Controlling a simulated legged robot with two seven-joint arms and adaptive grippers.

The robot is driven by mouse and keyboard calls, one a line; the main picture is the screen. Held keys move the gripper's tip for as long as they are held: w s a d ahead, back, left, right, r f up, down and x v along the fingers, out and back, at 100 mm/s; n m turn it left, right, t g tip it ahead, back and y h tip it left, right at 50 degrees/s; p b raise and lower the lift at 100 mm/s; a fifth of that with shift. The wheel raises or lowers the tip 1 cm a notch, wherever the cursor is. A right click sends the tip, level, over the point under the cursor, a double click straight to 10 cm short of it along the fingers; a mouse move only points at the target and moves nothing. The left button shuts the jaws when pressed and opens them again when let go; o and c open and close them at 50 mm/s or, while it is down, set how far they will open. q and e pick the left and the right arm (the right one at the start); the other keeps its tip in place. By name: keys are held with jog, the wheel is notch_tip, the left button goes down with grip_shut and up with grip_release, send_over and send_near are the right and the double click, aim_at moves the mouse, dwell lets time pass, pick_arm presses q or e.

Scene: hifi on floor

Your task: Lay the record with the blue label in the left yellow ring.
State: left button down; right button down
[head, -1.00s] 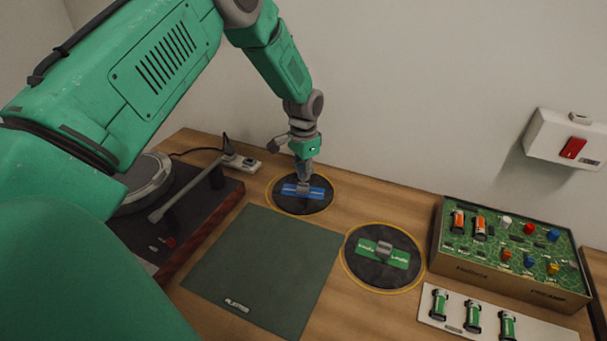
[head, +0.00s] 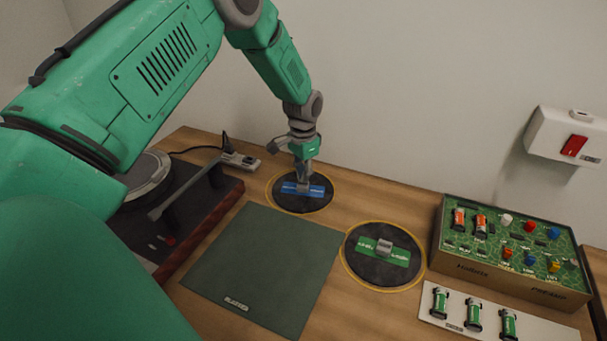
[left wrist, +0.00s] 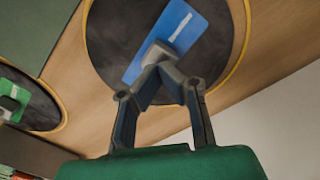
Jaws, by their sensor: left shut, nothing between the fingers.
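The record with the blue label (head: 316,191) lies flat inside the left yellow ring (head: 267,195), which shows as a thin line around it. In the left wrist view the black record (left wrist: 113,38) has a blue label and a grey knob at its middle. My left gripper (head: 303,184) is over the knob. In the left wrist view its fingertips (left wrist: 160,64) are together at the knob, partly hiding it; I cannot tell whether they touch it. The record with the green label (head: 398,256) lies in the right yellow ring (head: 343,266). My right gripper is not in view.
A turntable (head: 177,215) stands at the left, with a dark green mat (head: 262,264) beside it. A power strip (head: 240,161) lies behind. A circuit-board box (head: 510,275) and a white tray of green cylinders (head: 540,331) are at the right. A red-switch box (head: 562,136) is on the wall.

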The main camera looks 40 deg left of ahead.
aim_at(303, 184)
pick_arm(q)
jog(key=shift+f+b, duration=0.3)
jog(key=shift+f, duration=0.45)
jog(key=shift+r, duration=0.15)
jog(key=shift+r+p, duration=2.6)
jog(key=shift+r, duration=0.3)
jog(key=shift+r, duration=0.1)
